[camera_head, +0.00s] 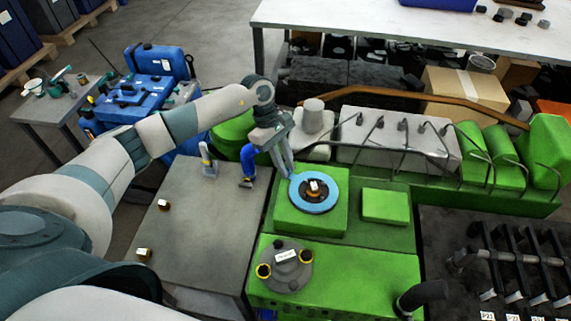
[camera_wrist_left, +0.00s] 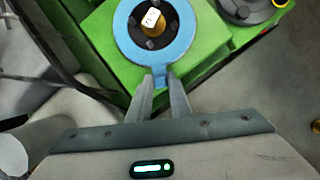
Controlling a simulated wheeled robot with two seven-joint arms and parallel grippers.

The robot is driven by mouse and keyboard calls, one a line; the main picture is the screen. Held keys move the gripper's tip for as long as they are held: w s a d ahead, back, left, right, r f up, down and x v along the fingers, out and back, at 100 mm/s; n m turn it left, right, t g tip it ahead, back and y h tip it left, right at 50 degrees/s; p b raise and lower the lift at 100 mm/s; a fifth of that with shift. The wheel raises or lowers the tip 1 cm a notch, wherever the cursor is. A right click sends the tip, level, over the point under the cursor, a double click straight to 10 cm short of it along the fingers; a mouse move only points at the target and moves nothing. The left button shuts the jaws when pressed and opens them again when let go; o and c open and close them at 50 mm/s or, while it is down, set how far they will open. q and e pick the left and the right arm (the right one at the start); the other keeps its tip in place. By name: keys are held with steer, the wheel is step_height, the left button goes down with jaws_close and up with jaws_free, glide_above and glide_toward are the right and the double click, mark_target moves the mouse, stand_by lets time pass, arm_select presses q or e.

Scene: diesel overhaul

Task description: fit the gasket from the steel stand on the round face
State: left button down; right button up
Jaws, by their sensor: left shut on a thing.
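The blue ring gasket (camera_head: 330,203) lies over the round face on the green block, around a dark hub (camera_head: 314,187) with a white label. It also shows in the left wrist view (camera_wrist_left: 132,52), with the dark bolted hub (camera_wrist_left: 150,22) inside its hole. My left gripper (camera_head: 287,174) is shut on the gasket's tab (camera_wrist_left: 160,77) at its near edge in the wrist view. I cannot tell whether the gasket rests flat on the face or is slightly above it. The steel stand (camera_head: 207,160) stands on the grey table. My right gripper is not in view.
The green engine (camera_head: 345,275) fills the middle and right. A grey round cover (camera_head: 287,268) with yellow rings sits in front of the gasket. Pipes (camera_head: 400,125) run along the back.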

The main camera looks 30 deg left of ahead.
arm_select(q)
steer(key=shift+f, duration=0.1)
steer(key=c, duration=1.5)
jaws_free()
steer(key=shift+c, duration=0.2)
steer(key=b+v, duration=0.5)
steer(key=v, duration=1.2)
steer(key=shift+a+b, duration=0.15)
steer(key=shift+b, duration=0.15)
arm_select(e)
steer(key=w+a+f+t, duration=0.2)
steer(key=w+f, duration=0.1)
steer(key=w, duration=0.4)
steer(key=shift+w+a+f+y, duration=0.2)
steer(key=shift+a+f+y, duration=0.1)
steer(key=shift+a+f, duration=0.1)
